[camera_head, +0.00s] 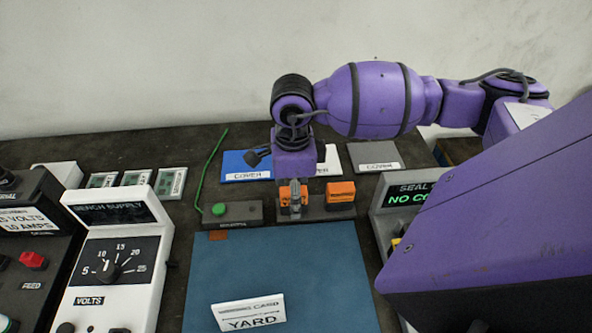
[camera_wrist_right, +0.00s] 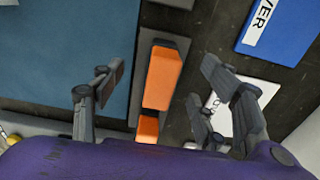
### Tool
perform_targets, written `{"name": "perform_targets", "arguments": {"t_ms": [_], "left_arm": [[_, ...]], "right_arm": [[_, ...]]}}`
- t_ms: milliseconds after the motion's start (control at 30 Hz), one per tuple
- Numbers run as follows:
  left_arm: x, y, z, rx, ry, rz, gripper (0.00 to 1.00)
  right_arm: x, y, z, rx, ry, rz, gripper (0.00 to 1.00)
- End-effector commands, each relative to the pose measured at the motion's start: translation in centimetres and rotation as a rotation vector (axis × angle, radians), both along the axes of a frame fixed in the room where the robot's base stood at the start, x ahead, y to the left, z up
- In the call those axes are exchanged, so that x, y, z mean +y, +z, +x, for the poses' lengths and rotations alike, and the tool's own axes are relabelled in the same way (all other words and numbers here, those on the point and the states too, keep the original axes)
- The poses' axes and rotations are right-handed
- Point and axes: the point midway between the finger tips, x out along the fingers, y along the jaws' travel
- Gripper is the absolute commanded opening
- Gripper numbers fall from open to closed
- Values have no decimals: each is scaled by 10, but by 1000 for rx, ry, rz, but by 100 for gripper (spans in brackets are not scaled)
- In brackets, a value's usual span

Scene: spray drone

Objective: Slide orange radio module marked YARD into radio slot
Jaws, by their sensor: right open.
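Two orange modules stand in a dark rack (camera_head: 325,213) behind the blue mat in the head view. The right-hand orange module (camera_head: 341,192) is in plain view; the left-hand orange module (camera_head: 285,197) is partly hidden by my right gripper (camera_head: 294,204), which points down over it. In the right wrist view, my right gripper (camera_wrist_right: 162,76) is open, with one orange module (camera_wrist_right: 160,80) between its spread fingers and apart from both. Part of the other orange module (camera_wrist_right: 148,128) shows closer to the wrist. I cannot read markings on either. A card reading YARD (camera_head: 250,314) stands on the mat. I cannot make out the radio slot.
The blue mat (camera_head: 280,265) is mostly clear. A grey block with a green button (camera_head: 219,210) and a green wire (camera_head: 207,175) is left of the rack. A white bench supply (camera_head: 120,255) stands left. Blue (camera_head: 240,160) and grey cover plates (camera_head: 373,155) lie behind.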

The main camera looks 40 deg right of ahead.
Motion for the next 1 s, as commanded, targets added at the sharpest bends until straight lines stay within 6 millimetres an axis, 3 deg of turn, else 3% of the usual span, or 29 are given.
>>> {"name": "perform_targets", "arguments": {"t_ms": [600, 1000], "left_arm": [[0, -2, -1, 3, -1, -1, 42], [0, -2, -1, 2, -1, 1, 42]], "right_arm": [[0, 0, 0, 0, 0, 0, 67], [0, 0, 0, 0, 0, 0, 15]]}}
